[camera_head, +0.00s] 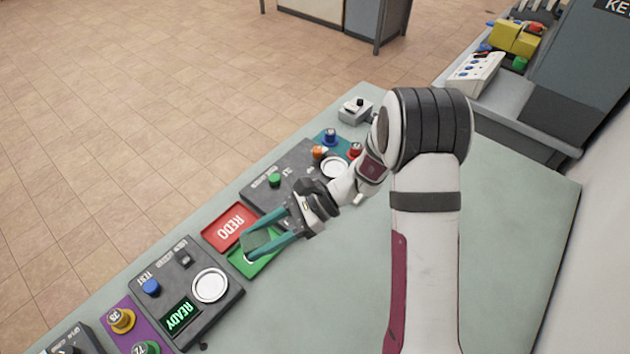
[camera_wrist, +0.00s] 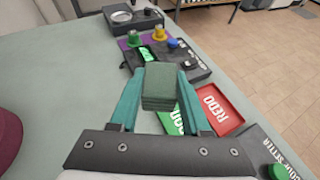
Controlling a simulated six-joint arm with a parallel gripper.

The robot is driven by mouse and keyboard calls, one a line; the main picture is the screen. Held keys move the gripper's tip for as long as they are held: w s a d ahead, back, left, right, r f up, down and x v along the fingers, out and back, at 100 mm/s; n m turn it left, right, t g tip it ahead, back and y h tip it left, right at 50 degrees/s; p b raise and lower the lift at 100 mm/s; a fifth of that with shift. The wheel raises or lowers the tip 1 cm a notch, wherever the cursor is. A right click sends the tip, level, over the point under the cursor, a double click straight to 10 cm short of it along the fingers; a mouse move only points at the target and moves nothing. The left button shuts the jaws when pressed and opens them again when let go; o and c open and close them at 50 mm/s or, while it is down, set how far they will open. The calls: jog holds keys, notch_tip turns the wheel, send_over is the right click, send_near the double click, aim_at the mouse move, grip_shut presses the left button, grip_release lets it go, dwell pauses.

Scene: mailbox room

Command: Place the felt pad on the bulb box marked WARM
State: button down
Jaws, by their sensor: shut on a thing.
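My gripper (camera_head: 247,244) has teal fingers and is shut on a dark green, block-like felt pad (camera_wrist: 160,88). The pad shows between the fingertips in the wrist view, and in the head view its dark green top (camera_head: 257,239) shows between them. It is held over or near the green tray (camera_head: 252,265); its exact height is hard to tell. The tray's lettering is partly hidden by the gripper. I can make out no bulb box marked WARM in either view.
A red tray marked REDO (camera_head: 230,227) adjoins the green one. A dark test unit (camera_head: 187,290) with a READY display stands at the near left, and another dark unit (camera_head: 275,180) with a green button lies beyond. The bench's right side (camera_head: 350,290) is largely clear.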

jog(key=w+d+r+m+t, duration=0.2)
jog(key=w+d+m+t, duration=0.25)
jog(key=w+d, duration=0.4)
jog(key=d+r+m+t+h, duration=0.1)
jog(key=d+r+m+t, duration=0.15)
jog(key=d, duration=0.65)
jog(key=d+r+m+t+h, duration=0.1)
jog(key=d+m+t, duration=0.2)
jog(key=d, duration=0.6)
jog(key=d+r+m+t+h, duration=0.1)
jog(key=d+r+m+t, duration=0.15)
jog(key=d, duration=0.65)
jog(key=shift+t, duration=0.25)
jog(key=f, duration=0.6)
jog(key=d+f, duration=0.1)
jog(key=f, duration=0.3)
jog(key=shift+f, duration=0.1)
